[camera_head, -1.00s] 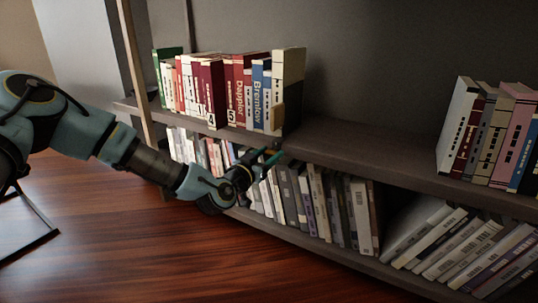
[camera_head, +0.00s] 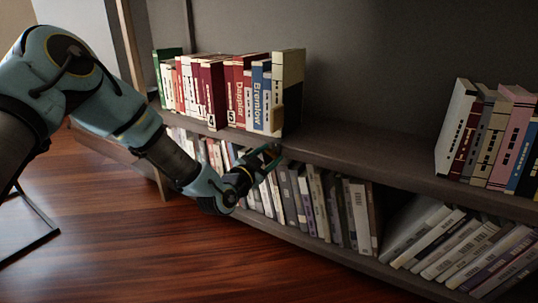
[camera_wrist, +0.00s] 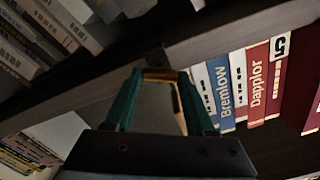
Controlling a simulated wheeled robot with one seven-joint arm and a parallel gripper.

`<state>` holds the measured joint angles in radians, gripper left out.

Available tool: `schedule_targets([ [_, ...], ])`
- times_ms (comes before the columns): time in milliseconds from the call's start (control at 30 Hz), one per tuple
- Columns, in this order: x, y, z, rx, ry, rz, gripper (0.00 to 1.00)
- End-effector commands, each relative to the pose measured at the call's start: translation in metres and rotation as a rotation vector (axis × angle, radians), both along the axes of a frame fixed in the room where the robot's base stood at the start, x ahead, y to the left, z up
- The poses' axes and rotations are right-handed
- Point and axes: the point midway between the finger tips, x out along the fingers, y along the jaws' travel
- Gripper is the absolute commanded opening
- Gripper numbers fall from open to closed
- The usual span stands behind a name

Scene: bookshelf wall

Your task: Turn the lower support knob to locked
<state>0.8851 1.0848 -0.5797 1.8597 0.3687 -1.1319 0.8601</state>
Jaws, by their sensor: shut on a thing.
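The lower support knob (camera_wrist: 160,75) shows in the wrist view as a small brass-coloured piece at the front edge of the upper shelf, below a dark fitting (camera_wrist: 155,58). My gripper (camera_wrist: 160,82) has its two green fingers on either side of it and is shut on it. In the head view my gripper (camera_head: 271,154) is at the shelf edge, below the right end of the upper book row. The knob is too small and covered to make out there. I cannot tell from the frames whether it stands at locked.
The upper shelf (camera_head: 350,150) holds a book row (camera_head: 215,90) at left, with a pale block (camera_head: 279,106) at its right end, and more books (camera_head: 490,135) at right. Books crowd the lower shelf (camera_head: 330,255) close to my gripper. The wooden floor (camera_head: 160,245) in front is clear.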

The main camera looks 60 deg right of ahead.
Motion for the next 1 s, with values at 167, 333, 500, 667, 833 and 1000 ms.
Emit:
schedule_targets([
  [167, -0.0026, -0.0002, -0.0001, 0.001, -0.169, -0.004, 0.0],
  [333, -0.003, -0.0001, -0.0012, 0.002, -0.331, -0.004, 0.0],
  [500, -0.0029, 0.0, -0.0021, 0.002, -0.492, -0.002, 0.0],
  [667, -0.0034, 0.0001, -0.0034, 0.004, -0.643, -0.004, 0.0],
  [833, -0.0032, 0.0003, -0.004, 0.006, -0.793, -0.002, 0.0],
  [1000, -0.0031, 0.0003, -0.0044, 0.006, -0.918, -0.002, 0.0],
])
